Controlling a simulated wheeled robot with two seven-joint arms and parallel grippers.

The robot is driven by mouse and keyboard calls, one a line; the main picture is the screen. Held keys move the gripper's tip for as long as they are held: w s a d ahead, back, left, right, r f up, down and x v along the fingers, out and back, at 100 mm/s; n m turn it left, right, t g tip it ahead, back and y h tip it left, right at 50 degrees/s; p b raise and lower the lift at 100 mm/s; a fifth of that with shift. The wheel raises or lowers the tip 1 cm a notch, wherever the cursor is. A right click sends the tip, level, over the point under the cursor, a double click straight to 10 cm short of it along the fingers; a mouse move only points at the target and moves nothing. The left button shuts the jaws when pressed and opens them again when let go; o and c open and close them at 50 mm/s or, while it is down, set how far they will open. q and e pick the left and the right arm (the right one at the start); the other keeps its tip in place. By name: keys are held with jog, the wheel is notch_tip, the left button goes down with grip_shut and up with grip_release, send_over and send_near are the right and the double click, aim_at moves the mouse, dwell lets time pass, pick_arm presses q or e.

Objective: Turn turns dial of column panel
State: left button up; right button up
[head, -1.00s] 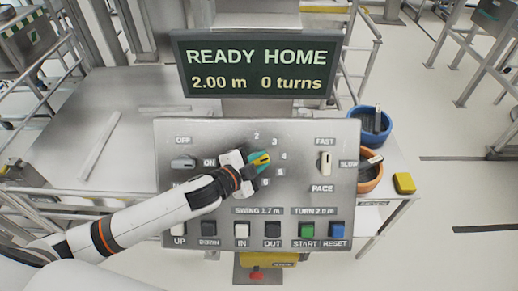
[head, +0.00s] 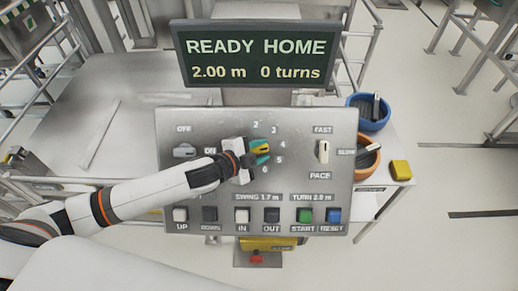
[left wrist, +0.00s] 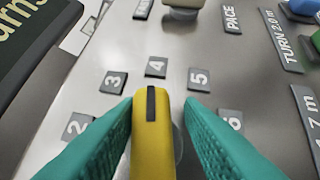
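In the left wrist view the knob (left wrist: 152,140) points at the 4 label (left wrist: 156,67). My left gripper (head: 262,151) has its teal fingers on either side of the knob. In the left wrist view the gripper (left wrist: 159,103) is open, with a clear gap at the right finger and a very narrow one at the left. My right gripper is not in view.
The display (head: 258,58) reads READY HOME, 2.00 m, 0 turns. An OFF/ON switch (head: 185,151) and a PACE switch (head: 323,151) flank the dial. A row of buttons (head: 272,215) lies below.

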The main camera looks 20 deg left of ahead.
pick_arm(q)
jog(key=shift+o, duration=0.6)
jog(key=shift+w+a, duration=0.15)
jog(key=shift+a, duration=0.15)
jog(key=b+v, duration=0.4)
jog(key=v, duration=0.8)
